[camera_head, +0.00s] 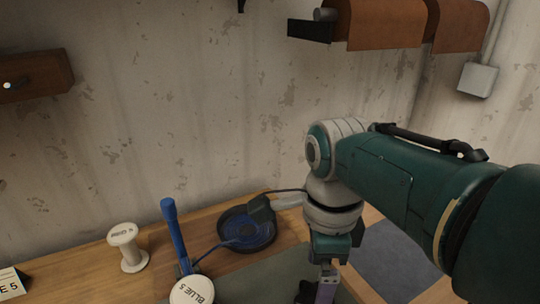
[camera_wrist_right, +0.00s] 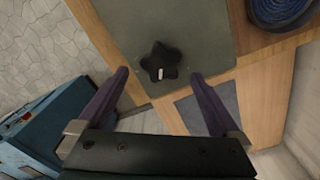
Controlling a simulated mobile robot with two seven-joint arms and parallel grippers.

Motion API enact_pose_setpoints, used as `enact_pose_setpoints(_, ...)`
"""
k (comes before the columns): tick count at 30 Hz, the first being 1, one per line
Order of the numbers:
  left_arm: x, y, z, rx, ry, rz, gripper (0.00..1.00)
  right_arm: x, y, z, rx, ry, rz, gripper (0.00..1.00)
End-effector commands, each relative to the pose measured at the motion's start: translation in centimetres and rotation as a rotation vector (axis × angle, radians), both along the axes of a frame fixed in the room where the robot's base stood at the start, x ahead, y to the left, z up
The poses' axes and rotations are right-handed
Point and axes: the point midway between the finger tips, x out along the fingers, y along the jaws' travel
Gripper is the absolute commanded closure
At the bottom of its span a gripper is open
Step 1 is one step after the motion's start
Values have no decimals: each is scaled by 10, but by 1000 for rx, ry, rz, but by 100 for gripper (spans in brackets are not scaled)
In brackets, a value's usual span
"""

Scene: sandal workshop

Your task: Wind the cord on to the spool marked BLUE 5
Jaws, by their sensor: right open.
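The spool marked BLUE 5 (camera_head: 192,290) shows its pale lettered end at the bottom edge of the head view; its lower part is cut off. A blue rod (camera_head: 171,222) stands beside it. The blue cord (camera_head: 240,236) lies coiled in a dark round tray (camera_head: 270,235), and a strand runs left toward the rod and spool. My right gripper (camera_head: 325,287) is low at the bench's right. In the wrist view, its open fingers (camera_wrist_right: 159,73) appear either side of a black star knob (camera_wrist_right: 160,62); contact cannot be told. My left gripper is out of view.
A white spool (camera_head: 128,247) stands left on the wooden bench (camera_head: 80,268). A card ending in E 5 (camera_head: 10,284) is at far left. A grey-green mat (camera_wrist_right: 195,25) lies around the knob. Brown wall fixtures (camera_head: 385,25) hang above my right arm.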

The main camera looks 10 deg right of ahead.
Motion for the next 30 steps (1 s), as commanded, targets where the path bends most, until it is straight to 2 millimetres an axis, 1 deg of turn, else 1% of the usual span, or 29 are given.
enact_pose_setpoints(1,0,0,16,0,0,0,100,0,0,19,1,-2,-1,0)
enact_pose_setpoints(5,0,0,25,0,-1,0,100,0,0,40,1,-2,-1,0)
enact_pose_setpoints(9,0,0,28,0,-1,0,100,0,0,52,1,0,0,0)
enact_pose_setpoints(13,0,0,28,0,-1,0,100,-1,0,56,0,1,0,0)
enact_pose_setpoints(27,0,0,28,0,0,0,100,0,0,56,0,0,1,0)
enact_pose_setpoints(30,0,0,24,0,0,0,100,4,-2,57,-1,-13,32,0)
